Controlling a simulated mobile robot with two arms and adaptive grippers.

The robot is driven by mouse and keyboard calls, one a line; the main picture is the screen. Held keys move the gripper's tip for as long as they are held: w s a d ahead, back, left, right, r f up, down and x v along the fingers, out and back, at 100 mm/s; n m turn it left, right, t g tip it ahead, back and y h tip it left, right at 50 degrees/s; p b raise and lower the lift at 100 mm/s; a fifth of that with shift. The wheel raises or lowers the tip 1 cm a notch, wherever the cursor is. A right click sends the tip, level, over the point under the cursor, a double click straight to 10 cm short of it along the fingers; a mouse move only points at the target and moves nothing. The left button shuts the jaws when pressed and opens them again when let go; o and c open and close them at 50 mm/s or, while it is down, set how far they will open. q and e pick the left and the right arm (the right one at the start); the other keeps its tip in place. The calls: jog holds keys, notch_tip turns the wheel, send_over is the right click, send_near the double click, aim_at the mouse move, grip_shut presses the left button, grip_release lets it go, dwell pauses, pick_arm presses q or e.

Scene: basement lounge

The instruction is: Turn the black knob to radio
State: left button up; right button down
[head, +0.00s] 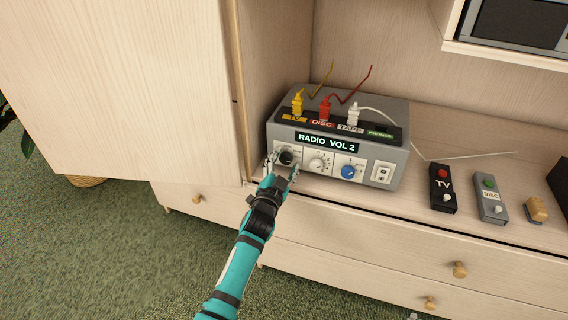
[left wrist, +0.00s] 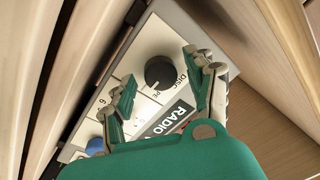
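The grey audio box (head: 398,150) stands on the wooden cabinet, and its display (head: 328,142) reads "RADIO VOL 2". The black knob (head: 287,157) is at the left end of its front panel; it also shows in the left wrist view (left wrist: 160,72), with a pale pointer mark on it. My left gripper (head: 282,167) is at the knob, one finger on each side. In the left wrist view its fingers (left wrist: 158,70) are spread, with visible gaps between them and the knob. My right gripper is in neither view.
A white knob (head: 318,165), a blue knob (head: 348,172) and a white switch (head: 383,172) sit right of the black knob. Yellow, red and white plugs stand on top of the box. A TV remote (head: 443,188) and a DISC remote (head: 490,197) lie to the right. A cabinet side wall is close on the left.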

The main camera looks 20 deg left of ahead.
pick_arm(q)
jog(key=s, duration=1.2)
jog(key=shift+f, duration=0.3)
